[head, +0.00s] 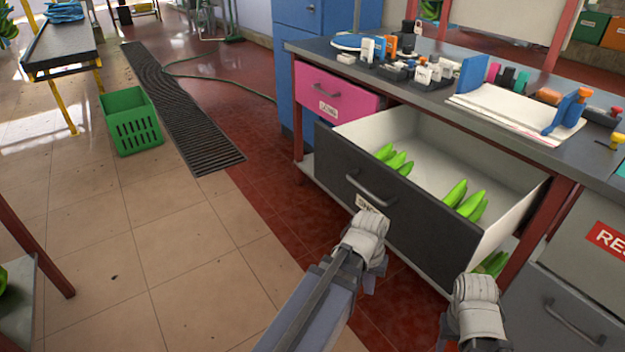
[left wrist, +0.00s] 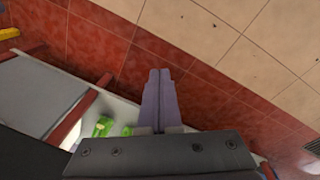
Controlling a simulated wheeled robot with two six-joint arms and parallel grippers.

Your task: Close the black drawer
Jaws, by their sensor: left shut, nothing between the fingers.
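The black drawer (head: 408,215) stands pulled out of the workbench in the head view, with a grey bar handle (head: 372,188) and a white label on its front. Green banana bunches (head: 396,160) lie inside its pale interior. My left gripper (head: 370,282) is in front of the drawer, below the handle; its wrist covers part of the label. I cannot tell whether it touches the front. In the left wrist view its two fingers (left wrist: 159,75) are together and empty, above the red floor. My right gripper (head: 475,312) is near the drawer's right corner; its fingers are unclear.
A closed pink drawer (head: 335,98) is left of the black one. The benchtop (head: 425,92) holds small tools and papers. More green bananas (head: 492,263) lie below the drawer. A grey cabinet (head: 565,310) stands right. A green crate (head: 130,120) is on the open tiled floor.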

